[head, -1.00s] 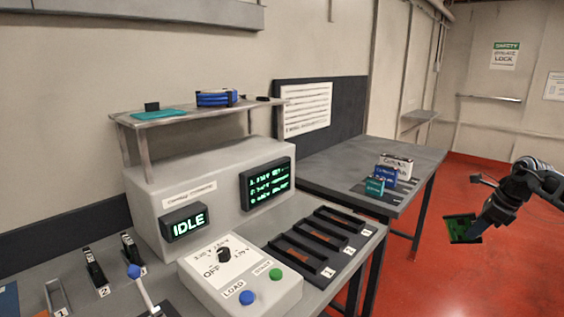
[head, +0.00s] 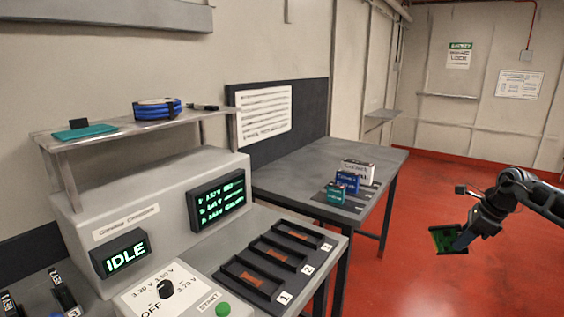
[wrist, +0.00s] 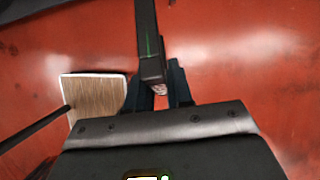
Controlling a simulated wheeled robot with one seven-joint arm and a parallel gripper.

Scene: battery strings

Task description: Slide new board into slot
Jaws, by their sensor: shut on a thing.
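A green circuit board (head: 447,240) with a dark edge is held at the end of my arm, at the right of the head view, in the air over the red floor. My gripper (head: 468,236) is shut on it. In the wrist view the board (wrist: 149,40) shows nearly edge-on, a dark strip with a thin green line, between the fingers of my gripper (wrist: 160,88).
A grey console (head: 150,220) reading IDLE stands on the near bench. A side table (head: 300,175) holds several boxed batteries (head: 347,183). A wood-topped item (wrist: 97,97) is left in the wrist view. Red floor (head: 420,285) is open between tables and my arm.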

